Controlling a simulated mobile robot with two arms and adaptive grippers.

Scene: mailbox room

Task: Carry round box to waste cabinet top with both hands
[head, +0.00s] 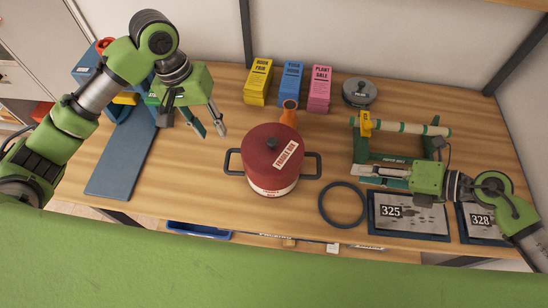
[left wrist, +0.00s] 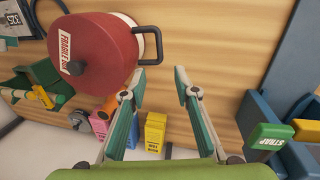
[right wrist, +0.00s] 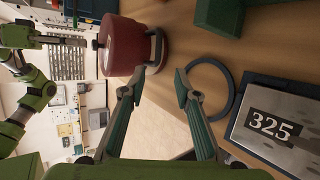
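The round box (head: 262,148) is a dark red drum with a "FRAGILE" label and a dark loop handle on each side. It stands upright mid-table in the head view and also shows in the left wrist view (left wrist: 100,55) and the right wrist view (right wrist: 124,45). My left gripper (head: 211,134) is open and empty, behind and left of the box, apart from its left handle. My right gripper (head: 357,172) is open and empty, right of the box, apart from its right handle (right wrist: 157,47). I cannot tell which surface is the waste cabinet top.
Yellow (head: 258,82), blue (head: 290,83) and pink (head: 320,89) boxes stand behind, with an orange object (head: 289,114) close behind the round box. A dark ring (head: 343,205) and a 325 plate (head: 409,216) lie front right. A green stand (head: 400,150) is near my right gripper.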

